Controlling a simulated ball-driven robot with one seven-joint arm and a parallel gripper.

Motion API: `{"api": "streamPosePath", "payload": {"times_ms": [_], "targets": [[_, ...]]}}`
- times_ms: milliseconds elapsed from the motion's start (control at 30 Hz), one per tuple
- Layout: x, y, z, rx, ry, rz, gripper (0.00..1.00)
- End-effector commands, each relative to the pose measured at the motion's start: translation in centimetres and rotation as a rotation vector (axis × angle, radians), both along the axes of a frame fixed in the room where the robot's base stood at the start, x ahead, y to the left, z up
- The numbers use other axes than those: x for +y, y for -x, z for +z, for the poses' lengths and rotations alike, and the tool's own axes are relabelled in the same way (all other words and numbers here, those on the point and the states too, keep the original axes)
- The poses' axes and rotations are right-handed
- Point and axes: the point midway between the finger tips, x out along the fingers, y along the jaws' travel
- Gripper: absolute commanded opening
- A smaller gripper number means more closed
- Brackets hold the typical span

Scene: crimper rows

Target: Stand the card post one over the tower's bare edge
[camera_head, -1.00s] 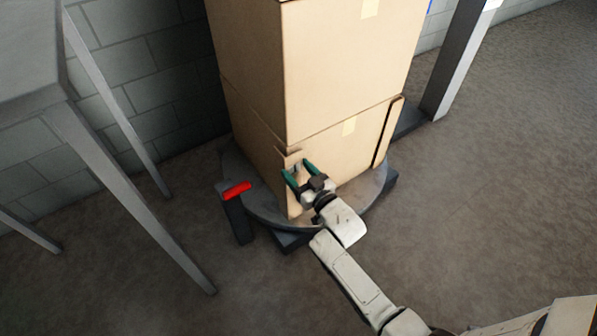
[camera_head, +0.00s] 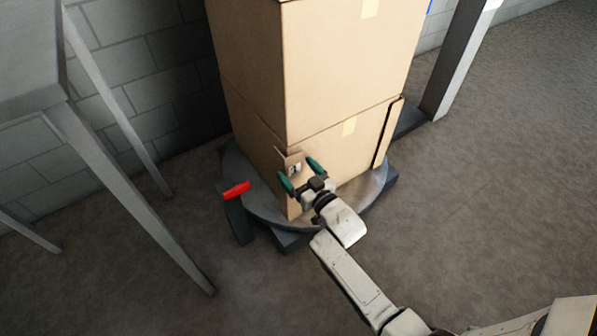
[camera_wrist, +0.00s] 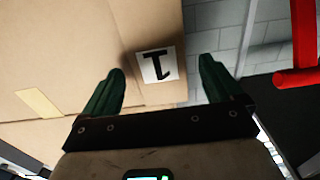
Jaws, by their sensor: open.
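The tower is two stacked cardboard boxes (camera_head: 345,75) on a round grey turntable (camera_head: 262,206). A card post (camera_head: 295,157) stands upright against the near vertical edge of the lower box. A white label marked 1 shows on it, also in the wrist view (camera_wrist: 156,64). Another card post (camera_head: 388,133) stands at the lower box's right edge. My gripper (camera_head: 300,175) is open, with green fingers on either side of the label, just in front of the post. In the wrist view my gripper (camera_wrist: 158,88) holds nothing. The post's lower part is partly hidden by my gripper.
A red handle on a dark post (camera_head: 237,188) stands left of the turntable; its red bar (camera_wrist: 303,78) shows in the wrist view. A grey table (camera_head: 30,60) is at the left, a grey column (camera_head: 455,65) behind right. The floor at right is clear.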

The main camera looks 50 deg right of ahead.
Motion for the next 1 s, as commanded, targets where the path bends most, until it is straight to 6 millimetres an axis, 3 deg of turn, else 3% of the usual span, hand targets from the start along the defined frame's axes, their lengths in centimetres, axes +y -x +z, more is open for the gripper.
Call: {"api": "streamPosePath", "payload": {"times_ms": [167,500,700,1000], "targets": [[0.3,0.9,0.1,0.002,0.002,0.001,0.93],[1.9,7.0,0.2,0.003,-0.001,0.000,0.93],[2.7,9.6,0.1,0.002,-0.001,0.000,0.93],[3.0,10.4,0.0,-0.001,0.000,0.000,0.93]]}}
